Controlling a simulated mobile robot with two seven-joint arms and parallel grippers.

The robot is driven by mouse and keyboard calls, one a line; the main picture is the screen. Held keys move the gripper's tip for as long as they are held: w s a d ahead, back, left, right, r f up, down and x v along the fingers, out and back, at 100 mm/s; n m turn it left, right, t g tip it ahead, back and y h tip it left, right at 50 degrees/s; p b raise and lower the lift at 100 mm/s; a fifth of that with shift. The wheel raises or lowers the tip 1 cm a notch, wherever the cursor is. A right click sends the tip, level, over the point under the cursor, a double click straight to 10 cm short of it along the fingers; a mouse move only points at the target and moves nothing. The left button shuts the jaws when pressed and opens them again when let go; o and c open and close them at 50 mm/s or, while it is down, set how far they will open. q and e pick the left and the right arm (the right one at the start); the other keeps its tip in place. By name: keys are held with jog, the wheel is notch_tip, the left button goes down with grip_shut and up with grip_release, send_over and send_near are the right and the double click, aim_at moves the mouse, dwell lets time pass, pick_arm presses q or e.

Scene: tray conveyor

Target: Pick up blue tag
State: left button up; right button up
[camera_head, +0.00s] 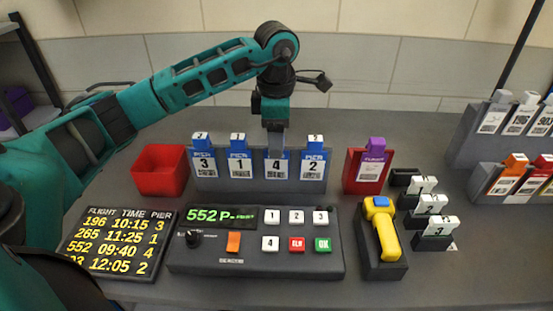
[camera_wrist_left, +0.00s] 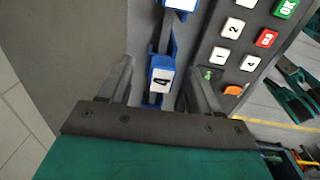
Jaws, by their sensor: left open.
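Several blue tags with white number labels stand in a grey rack (camera_head: 260,185) in the head view, numbered 3 (camera_head: 204,160), 1 (camera_head: 240,162), 4 (camera_head: 277,170) and 2 (camera_head: 313,165). My left gripper (camera_head: 276,140) points down over the blue tag 4 and hides its top. In the left wrist view the fingers of my left gripper (camera_wrist_left: 160,76) are apart, one on each side of blue tag 4 (camera_wrist_left: 161,64). The fingers are not closed on it. Another blue tag's white top (camera_wrist_left: 180,4) shows at the upper edge. My right gripper is not in view.
A red bin (camera_head: 159,182) stands left of the rack, and a red holder with a purple tag (camera_head: 374,150) stands right. In front are a keypad console (camera_head: 255,262), a flight board (camera_head: 117,241) and a yellow scanner (camera_head: 382,230). More tag racks (camera_head: 470,150) stand far right.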

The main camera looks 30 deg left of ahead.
pick_arm(q)
jog(key=shift+w+f, duration=0.1)
jog(key=shift+f, duration=1.35)
jog(key=shift+c, duration=0.4)
jog(key=c, duration=1)
jog(key=shift+r, duration=0.15)
notch_tip(320, 180, up, 7)
jog(key=shift+d+r, duration=0.1)
jog(key=shift+r, duration=0.05)
jog(key=s+d, duration=0.2)
jog(key=s, duration=0.2)
jog(key=s+d+b, duration=0.1)
jog(key=s+d, duration=0.2)
jog(key=s, duration=0.1)
jog(key=s+d, duration=0.2)
jog(key=s, duration=0.2)
jog(key=shift+s+d+f, duration=0.15)
jog(key=shift+f, duration=0.1)
jog(key=shift+r, duration=0.1)
